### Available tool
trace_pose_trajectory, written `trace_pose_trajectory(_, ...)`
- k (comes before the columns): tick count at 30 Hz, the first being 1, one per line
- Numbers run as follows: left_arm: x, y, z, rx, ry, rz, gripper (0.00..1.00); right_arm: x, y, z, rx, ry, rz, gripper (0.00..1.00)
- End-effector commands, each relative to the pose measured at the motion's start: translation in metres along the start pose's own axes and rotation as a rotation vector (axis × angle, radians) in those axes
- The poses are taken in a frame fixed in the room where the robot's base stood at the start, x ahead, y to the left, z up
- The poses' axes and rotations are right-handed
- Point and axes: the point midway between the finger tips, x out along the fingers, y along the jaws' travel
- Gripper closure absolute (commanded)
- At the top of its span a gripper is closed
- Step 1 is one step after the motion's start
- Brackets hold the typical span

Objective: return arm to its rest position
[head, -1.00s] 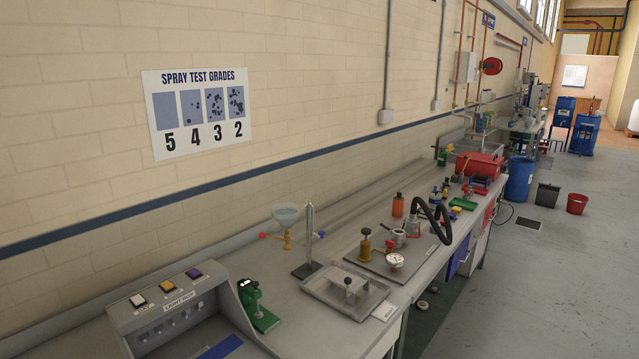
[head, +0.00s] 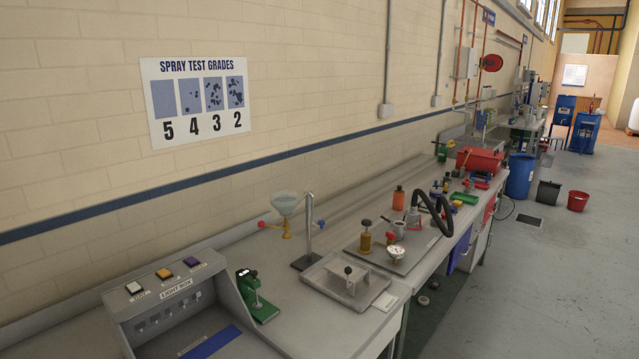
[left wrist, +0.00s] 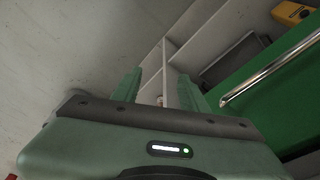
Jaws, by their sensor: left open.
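My left gripper (left wrist: 160,90) shows in the left wrist view with its two green fingers apart and nothing between them. Past the fingertips are grey-white panels or shelf edges and a large green surface (left wrist: 270,88) at the right. Neither arm shows in the head view. My right gripper is in no view.
In the head view a long grey bench (head: 345,325) runs along the wall. A light box (head: 180,300), a green device (head: 256,298), a shallow tray (head: 347,284) and a red bin (head: 480,160) stand on it.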

Motion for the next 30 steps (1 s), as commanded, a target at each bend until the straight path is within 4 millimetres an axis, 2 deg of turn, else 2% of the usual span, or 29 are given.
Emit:
trace_pose_trajectory(1, 0.041, 0.002, 0.019, 0.002, -0.023, 0.002, 0.56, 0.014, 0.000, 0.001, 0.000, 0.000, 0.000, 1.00)
trace_pose_trajectory(3, 0.083, 0.003, 0.043, 0.005, -0.039, 0.004, 0.56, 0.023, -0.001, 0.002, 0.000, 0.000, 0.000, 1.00)
trace_pose_trajectory(5, 0.116, 0.005, 0.066, 0.008, -0.053, 0.005, 0.56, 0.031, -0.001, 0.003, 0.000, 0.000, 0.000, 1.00)
trace_pose_trajectory(9, 0.183, 0.008, 0.127, 0.016, -0.087, 0.010, 0.56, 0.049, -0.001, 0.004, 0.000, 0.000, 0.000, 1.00)
trace_pose_trajectory(12, 0.218, 0.010, 0.172, 0.021, -0.107, 0.011, 0.56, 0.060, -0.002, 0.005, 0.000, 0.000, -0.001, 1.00)
trace_pose_trajectory(15, 0.241, 0.010, 0.211, 0.025, -0.124, 0.013, 0.56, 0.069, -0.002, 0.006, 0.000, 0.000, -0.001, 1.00)
trace_pose_trajectory(19, 0.255, 0.010, 0.247, 0.030, -0.138, 0.014, 0.56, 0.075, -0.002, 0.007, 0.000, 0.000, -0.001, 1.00)
trace_pose_trajectory(23, 0.258, 0.010, 0.262, 0.032, -0.142, 0.014, 0.56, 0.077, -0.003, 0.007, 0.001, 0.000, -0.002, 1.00)
trace_pose_trajectory(30, 0.259, 0.010, 0.263, 0.032, -0.143, 0.014, 0.56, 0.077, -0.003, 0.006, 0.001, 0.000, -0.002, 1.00)
